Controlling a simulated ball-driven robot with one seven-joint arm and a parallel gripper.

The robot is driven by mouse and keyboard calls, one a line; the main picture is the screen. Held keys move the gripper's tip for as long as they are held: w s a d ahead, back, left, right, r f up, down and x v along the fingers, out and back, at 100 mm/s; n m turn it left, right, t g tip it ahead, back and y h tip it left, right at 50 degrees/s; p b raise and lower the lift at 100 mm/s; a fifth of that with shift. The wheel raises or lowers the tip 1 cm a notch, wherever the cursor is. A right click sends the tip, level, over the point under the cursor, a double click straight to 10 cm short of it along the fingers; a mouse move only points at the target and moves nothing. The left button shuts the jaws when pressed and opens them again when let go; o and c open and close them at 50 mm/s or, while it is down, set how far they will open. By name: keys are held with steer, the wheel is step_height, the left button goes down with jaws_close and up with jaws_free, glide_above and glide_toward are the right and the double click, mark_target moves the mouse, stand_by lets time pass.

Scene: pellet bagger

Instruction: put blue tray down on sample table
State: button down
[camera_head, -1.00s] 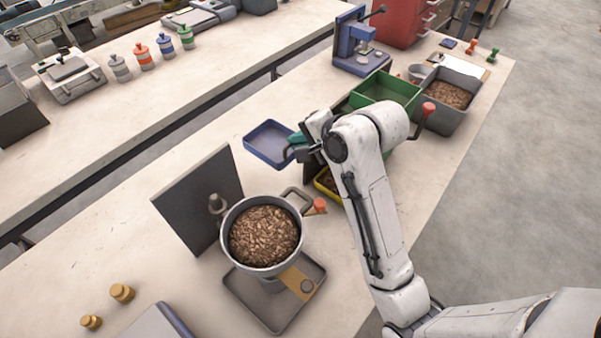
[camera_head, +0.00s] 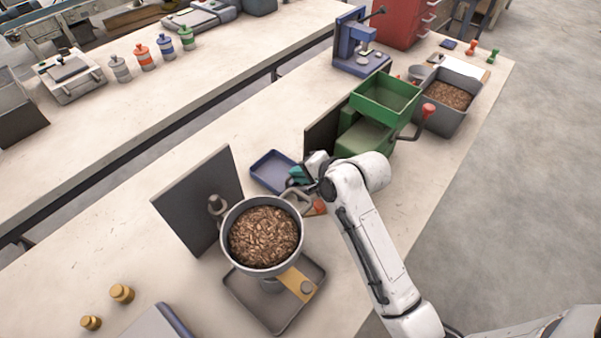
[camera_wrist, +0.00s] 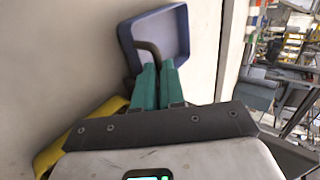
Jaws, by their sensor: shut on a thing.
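The blue tray (camera_head: 268,171) is in the middle of the head view, beside the upright dark panel. Its shallow dark-blue pan also shows in the wrist view (camera_wrist: 180,28), with a dark bent handle toward me. My gripper (camera_head: 296,177) has teal fingers and is shut on the tray's handle; in the wrist view the fingers (camera_wrist: 158,82) meet at it. Pale tabletop, the sample table (camera_head: 205,290), lies beneath. I cannot tell whether the tray touches it or hangs just above.
A pot of brown pellets (camera_head: 264,237) stands close to my gripper's left. A green hopper machine (camera_head: 385,100) stands behind on the right.

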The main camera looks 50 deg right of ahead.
steer(key=c, duration=1.2)
jaws_free()
steer(key=v, duration=1.2)
